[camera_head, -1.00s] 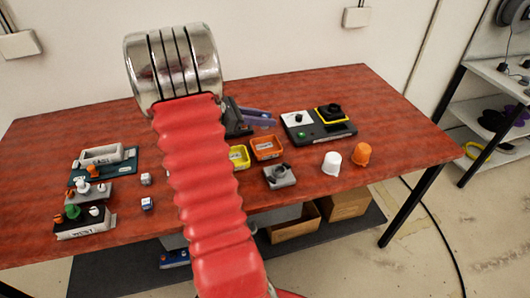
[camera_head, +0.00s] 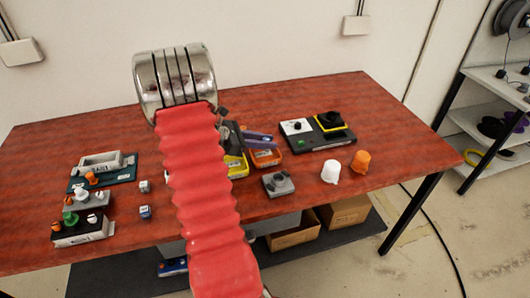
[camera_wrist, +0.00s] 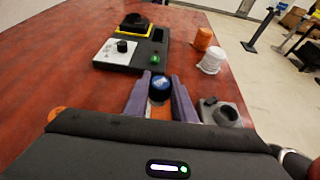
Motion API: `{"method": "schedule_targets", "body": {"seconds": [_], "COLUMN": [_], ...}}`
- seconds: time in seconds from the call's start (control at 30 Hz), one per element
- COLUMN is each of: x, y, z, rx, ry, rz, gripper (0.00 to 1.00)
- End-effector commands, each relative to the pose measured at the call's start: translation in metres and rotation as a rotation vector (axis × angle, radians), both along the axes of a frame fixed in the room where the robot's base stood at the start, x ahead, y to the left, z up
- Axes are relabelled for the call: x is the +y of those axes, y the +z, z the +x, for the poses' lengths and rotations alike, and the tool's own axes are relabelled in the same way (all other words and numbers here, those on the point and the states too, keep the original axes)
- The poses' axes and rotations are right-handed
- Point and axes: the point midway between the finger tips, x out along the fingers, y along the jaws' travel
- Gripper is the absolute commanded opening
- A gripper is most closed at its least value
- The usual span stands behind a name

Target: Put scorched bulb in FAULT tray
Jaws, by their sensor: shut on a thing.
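My gripper (camera_wrist: 160,93) is shut on a small dark round thing with a blue-marked end (camera_wrist: 160,88), between its purple fingers; I take it for the scorched bulb. In the head view my gripper (camera_head: 268,142) is low over the orange tray (camera_head: 267,161), and the held thing is not clear there. A bit of that tray shows beneath the fingers in the wrist view. A yellow tray (camera_head: 237,168) lies just left of it, partly behind my arm. The tray labels are too small to read, so I cannot tell which is FAULT.
Several boxes and small parts (camera_head: 85,205) are at left.

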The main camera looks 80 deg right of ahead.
Motion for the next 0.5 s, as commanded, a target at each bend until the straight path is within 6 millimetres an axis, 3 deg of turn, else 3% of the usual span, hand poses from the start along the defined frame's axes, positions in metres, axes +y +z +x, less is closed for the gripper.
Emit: {"method": "schedule_targets", "body": {"seconds": [0.23, 0.5], "x": [0.0, 0.0], "y": [-0.003, -0.033], "z": [0.0, -0.001], "rx": [0.001, 0.001], "ry": [-0.001, 0.0], "rz": [0.001, 0.002], "gripper": [0.02, 0.02]}}
